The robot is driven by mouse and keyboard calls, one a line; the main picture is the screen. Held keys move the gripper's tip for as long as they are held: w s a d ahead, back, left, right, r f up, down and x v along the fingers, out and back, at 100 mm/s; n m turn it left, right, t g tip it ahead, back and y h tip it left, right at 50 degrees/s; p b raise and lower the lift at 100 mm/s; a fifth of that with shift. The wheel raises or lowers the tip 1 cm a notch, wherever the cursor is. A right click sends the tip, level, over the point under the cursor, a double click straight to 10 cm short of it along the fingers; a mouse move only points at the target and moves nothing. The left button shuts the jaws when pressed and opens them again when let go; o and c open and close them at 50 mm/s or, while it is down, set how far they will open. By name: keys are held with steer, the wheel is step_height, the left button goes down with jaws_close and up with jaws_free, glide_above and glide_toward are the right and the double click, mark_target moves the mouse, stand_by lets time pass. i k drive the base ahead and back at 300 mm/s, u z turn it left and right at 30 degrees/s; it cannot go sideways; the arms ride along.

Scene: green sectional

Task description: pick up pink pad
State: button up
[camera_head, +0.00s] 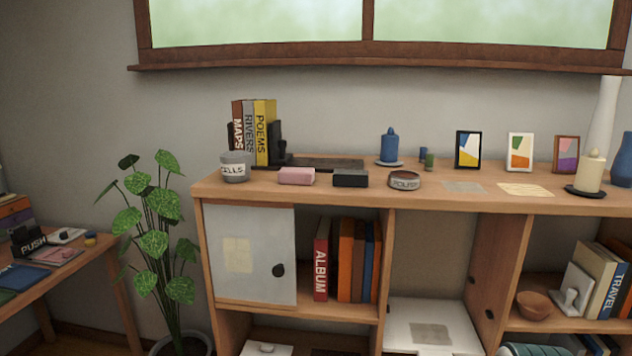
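A small pink pad (297,176), shaped like a rounded block, lies on top of the wooden shelf unit (450,196), near its front edge and left of the middle. A black block (350,178) of similar size lies just right of it, with a small gap between them. A grey jar with a lettered label (235,167) stands to its left. My gripper is not in this view.
Books with a black bookend (276,145) stand behind the pad, beside a dark flat tray (325,164). A round tin (404,180) and a blue candle (389,147) are farther right. A leafy plant (155,240) stands left of the shelf.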

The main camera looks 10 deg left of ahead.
mark_target(291, 175)
steer(key=u, duration=0.5)
steer(key=i, duration=1.2)
steer(key=z, duration=2.35)
steer(key=k, duration=1)
steer(key=u, duration=0.25)
